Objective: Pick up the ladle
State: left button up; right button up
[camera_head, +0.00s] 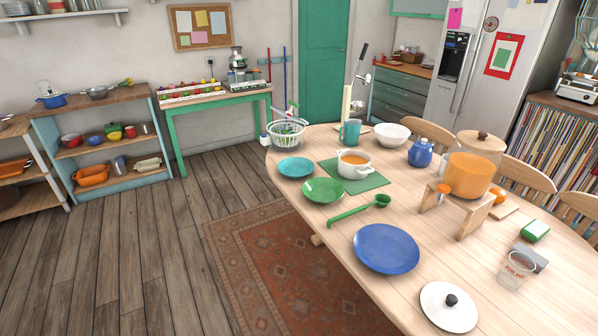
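A green ladle (353,212) lies on the wooden table (335,275) near its left edge. Its bowl end points right and its handle end points left toward the table edge. It lies between a green bowl (322,191) and a large blue plate (386,248), apart from the plate. Neither of my grippers shows in the head view.
A white pot (355,164) stands on a green mat (372,182) behind the ladle. A white lid (448,306) lies in front. Chairs line the far side; the floor at left is clear.

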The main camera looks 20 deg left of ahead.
aim_at(382, 201)
jog(key=u, duration=2.9)
jog(key=k, duration=0.5)
jog(key=z, duration=2.05)
